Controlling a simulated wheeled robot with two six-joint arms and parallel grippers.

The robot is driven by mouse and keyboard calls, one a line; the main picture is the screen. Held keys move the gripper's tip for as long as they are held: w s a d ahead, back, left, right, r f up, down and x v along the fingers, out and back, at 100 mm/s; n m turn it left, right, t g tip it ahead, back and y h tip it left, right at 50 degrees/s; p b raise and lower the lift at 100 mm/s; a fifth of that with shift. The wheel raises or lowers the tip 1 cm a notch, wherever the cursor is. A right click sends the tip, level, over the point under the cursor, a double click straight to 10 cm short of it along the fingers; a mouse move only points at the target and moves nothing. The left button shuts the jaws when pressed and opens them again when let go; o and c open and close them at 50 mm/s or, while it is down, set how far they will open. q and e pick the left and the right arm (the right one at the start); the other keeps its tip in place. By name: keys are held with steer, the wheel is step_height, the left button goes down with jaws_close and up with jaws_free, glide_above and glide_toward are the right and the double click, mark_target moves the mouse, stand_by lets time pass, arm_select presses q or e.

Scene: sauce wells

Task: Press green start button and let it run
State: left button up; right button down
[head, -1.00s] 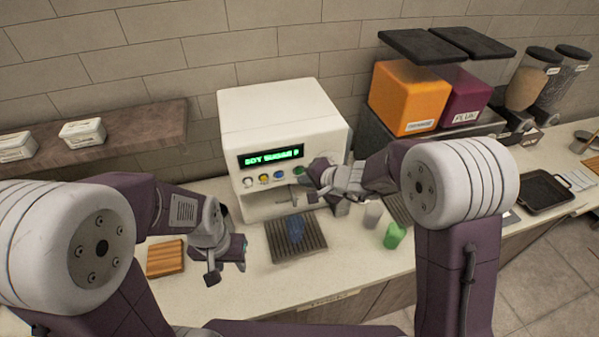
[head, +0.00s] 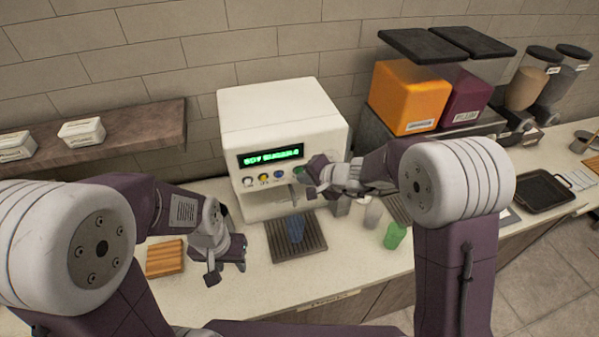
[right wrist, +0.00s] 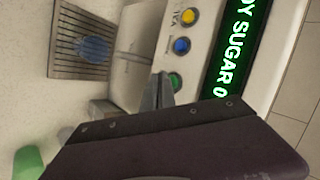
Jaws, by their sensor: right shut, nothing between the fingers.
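The white drink machine (head: 285,105) stands against the wall, with a lit green-text display (head: 271,156) and a row of buttons below it. In the right wrist view the display (right wrist: 236,60) reads "SUGAR 0" at its end. The green button (right wrist: 175,81) is beside my right gripper (right wrist: 162,92), whose closed fingertips are at or very near it; contact is unclear. In the head view my right gripper (head: 306,178) is at the right end of the button row. A blue cup (head: 296,230) stands on the drip tray (head: 315,243). My left gripper (head: 228,266) hangs open and empty left of the tray.
A green cup (head: 395,236) and a pale cup (head: 373,213) stand right of the tray. A wooden board (head: 164,258) lies left. Orange (head: 408,98) and purple (head: 465,102) dispensers stand at the back right. The counter front is mostly clear.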

steer(key=shift+w+a, duration=0.15)
steer(key=shift+w, duration=0.3)
stand_by(0.6)
steer(key=shift+s, duration=0.1)
steer(key=shift+s+d+b, duration=0.3)
steer(key=shift+s+b, duration=0.45)
steer(key=s+b, duration=0.1)
steer(key=s+d+b, duration=0.1)
steer(key=s, duration=0.1)
steer(key=s+b, duration=0.1)
steer(key=shift+s+d, duration=0.25)
steer(key=shift+s, duration=0.15)
stand_by(0.6)
